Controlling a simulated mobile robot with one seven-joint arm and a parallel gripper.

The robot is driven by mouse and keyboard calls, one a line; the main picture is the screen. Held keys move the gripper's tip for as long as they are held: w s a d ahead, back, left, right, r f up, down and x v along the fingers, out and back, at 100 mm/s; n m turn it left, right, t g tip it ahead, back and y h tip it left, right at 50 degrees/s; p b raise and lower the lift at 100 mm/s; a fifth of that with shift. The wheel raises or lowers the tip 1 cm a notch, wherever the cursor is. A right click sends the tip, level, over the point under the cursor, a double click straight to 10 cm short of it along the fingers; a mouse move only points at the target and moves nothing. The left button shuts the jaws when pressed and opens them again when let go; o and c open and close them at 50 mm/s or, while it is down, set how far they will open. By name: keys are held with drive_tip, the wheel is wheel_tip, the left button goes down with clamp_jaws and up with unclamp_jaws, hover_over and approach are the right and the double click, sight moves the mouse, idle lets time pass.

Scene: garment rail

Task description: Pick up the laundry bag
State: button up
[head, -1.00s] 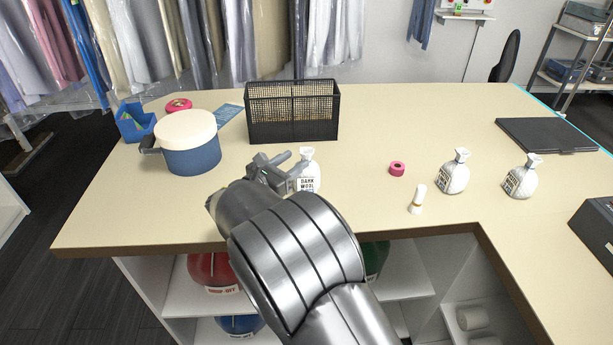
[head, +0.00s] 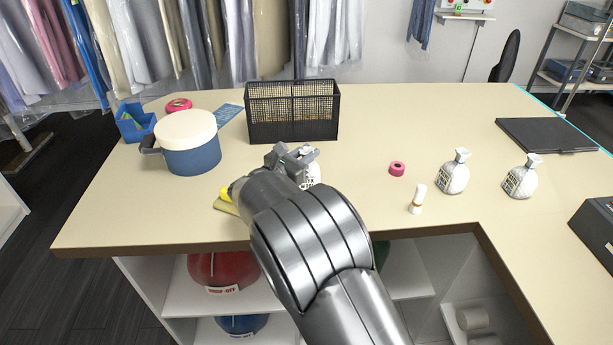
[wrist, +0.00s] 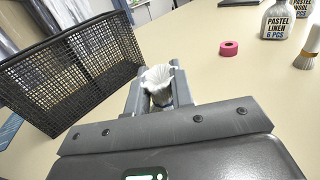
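A small white bag with a tied, ruffled neck (head: 312,174) stands upright on the counter, partly hidden by my gripper; in the earlier head frame its label reads "DARK WOOL". Its gathered top also shows in the wrist view (wrist: 160,80). My gripper (head: 296,157) is at the neck of this bag, with one finger on each side of the ruffle. The fingers look spread; contact with the neck cannot be made out. Two similar white bags, pastel linen (wrist: 279,20) and pastel wool (wrist: 308,12), stand farther right; they also show in the head view (head: 453,174) (head: 521,178).
A black mesh basket (head: 292,112) stands just behind my gripper. A blue pot with a cream lid (head: 190,150) is left, and a yellow item (head: 226,203) lies by my wrist. A pink ring (head: 397,169) and a brush (head: 418,200) are right. Counter between them is clear.

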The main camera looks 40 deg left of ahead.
clamp_jaws()
drive_tip(key=shift+r, duration=0.1)
